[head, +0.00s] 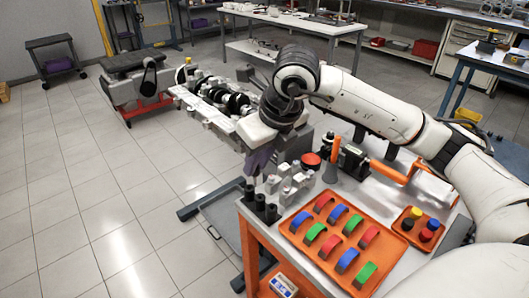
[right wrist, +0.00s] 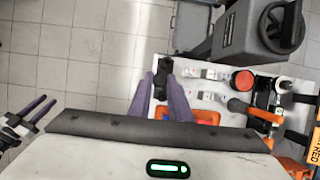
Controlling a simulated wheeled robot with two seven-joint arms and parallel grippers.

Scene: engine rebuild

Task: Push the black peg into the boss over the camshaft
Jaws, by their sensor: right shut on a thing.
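The engine block (head: 205,112) with the camshaft (head: 232,100) lies on a stand left of my arm in the head view. The boss cannot be made out. My right gripper (head: 257,165) points down over the near-left table corner, right of and below the engine. In the right wrist view its purple fingers (right wrist: 160,80) close on a dark piece, which looks like the black peg (right wrist: 163,76); its lower end is hard to see. My left gripper (right wrist: 40,109) shows only at the left of the right wrist view, fingers slightly apart and apparently empty.
Several black cylinders (head: 261,205) stand at the table corner, beside grey metal parts (head: 290,181). An orange tray (head: 292,237) holds coloured curved pieces. A small orange tray (head: 403,232) holds coloured pegs. Open floor (head: 100,200) lies to the left.

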